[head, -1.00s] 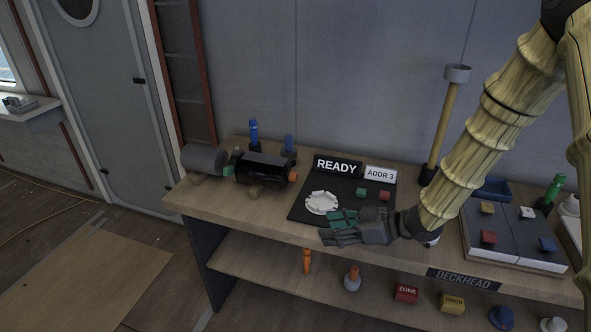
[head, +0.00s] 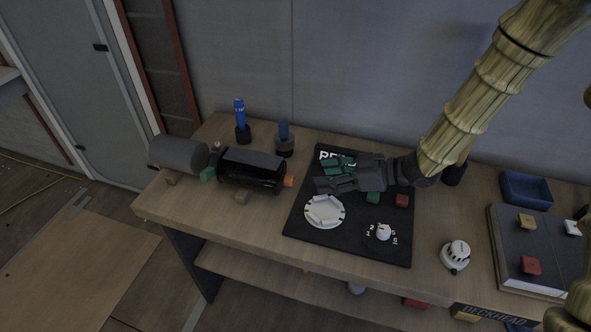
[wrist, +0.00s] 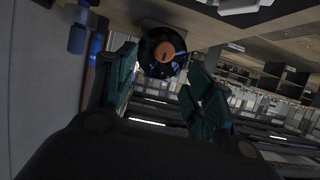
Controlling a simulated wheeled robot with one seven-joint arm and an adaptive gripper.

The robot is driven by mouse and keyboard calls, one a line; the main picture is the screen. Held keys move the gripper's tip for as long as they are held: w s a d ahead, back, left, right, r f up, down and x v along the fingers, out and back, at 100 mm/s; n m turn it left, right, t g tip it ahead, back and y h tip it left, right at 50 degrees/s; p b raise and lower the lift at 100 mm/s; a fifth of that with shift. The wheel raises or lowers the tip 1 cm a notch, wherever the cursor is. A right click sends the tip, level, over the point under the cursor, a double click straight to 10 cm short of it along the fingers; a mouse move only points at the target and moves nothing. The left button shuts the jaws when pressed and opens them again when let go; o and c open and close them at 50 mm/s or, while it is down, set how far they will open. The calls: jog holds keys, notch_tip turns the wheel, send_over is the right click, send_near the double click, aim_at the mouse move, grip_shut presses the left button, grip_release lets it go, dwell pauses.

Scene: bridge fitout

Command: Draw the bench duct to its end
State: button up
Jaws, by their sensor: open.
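What looks like the bench duct is a glossy black cylinder (head: 252,170) lying on the left of the bench. An orange end piece (head: 289,181) faces my gripper, and a green piece (head: 207,174) lies between it and a grey cylinder (head: 178,152). My gripper (head: 325,175) is open and empty, to the right of the orange end and apart from it, above the black mat. In the wrist view, the round orange end (wrist: 165,52) shows between the green-padded fingers, beyond their tips.
Two blue-topped items, one (head: 239,115) and another (head: 284,135), stand behind the cylinder. The black mat (head: 300,228) holds a white ring (head: 324,211), a dial (head: 383,233) and small blocks. The bench front is clear on the left.

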aim_at(294, 179)
jog(key=p+x, duration=0.1)
jog(key=x, duration=0.7)
jog(key=shift+a, duration=0.15)
jog(key=shift+s+a+p, duration=0.3)
jog(key=shift+s+a, duration=0.05)
jog(key=shift+a, duration=0.35)
jog(key=shift+w+a+f, duration=0.1)
jog(key=shift+w+f, duration=0.2)
jog(key=shift+s+r, duration=0.1)
jog(key=shift+r, duration=0.05)
jog(key=shift+c, duration=0.4)
jog(key=c, duration=0.3)
grip_shut()
